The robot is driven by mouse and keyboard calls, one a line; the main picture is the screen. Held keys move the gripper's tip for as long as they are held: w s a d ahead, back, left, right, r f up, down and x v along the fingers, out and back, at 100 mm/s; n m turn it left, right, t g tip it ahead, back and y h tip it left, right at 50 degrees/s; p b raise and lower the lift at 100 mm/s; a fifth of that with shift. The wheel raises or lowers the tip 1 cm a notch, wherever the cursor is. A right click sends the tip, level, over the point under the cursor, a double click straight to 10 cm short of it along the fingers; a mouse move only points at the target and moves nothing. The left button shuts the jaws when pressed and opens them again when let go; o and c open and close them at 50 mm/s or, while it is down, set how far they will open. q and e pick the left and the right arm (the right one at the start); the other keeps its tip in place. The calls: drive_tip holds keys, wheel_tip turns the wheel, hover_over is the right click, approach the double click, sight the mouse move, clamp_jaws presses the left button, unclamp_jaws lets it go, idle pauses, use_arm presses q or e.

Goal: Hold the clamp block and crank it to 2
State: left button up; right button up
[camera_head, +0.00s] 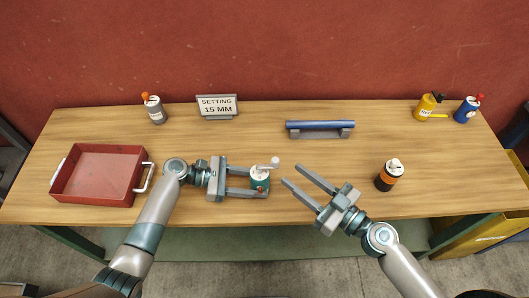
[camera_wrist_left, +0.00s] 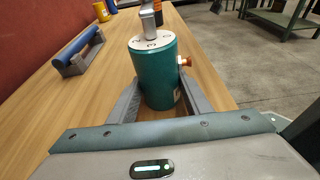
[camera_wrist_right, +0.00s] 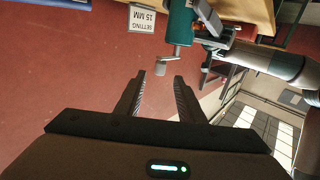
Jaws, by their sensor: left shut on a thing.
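The clamp block is a teal cylinder (camera_head: 260,182) standing near the table's front middle. My left gripper (camera_head: 264,183) is shut around it, with one finger on each side in the left wrist view (camera_wrist_left: 158,85). Its pale top (camera_wrist_left: 151,42) carries small numbers, too small to read surely, and a grey crank (camera_wrist_left: 150,20). A brass and red fitting (camera_wrist_left: 184,61) sticks out of its side. My right gripper (camera_head: 293,174) is open and empty, just right of the block. In the right wrist view the crank (camera_wrist_right: 165,63) lies ahead of its fingers, apart from them.
A sign (camera_head: 217,106) reads "SETTING 15 MM". A red tray (camera_head: 98,174) is at left, a blue bar on a grey stand (camera_head: 320,129) behind. A black-orange bottle (camera_head: 386,176) stands right of my right gripper.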

sight(267, 166)
drive_tip(key=shift+w+a, duration=0.1)
drive_tip(key=x, duration=1.1)
drive_tip(key=shift+w+a, duration=0.25)
drive_tip(key=shift+f, duration=0.1)
idle(0.4)
clamp_jaws()
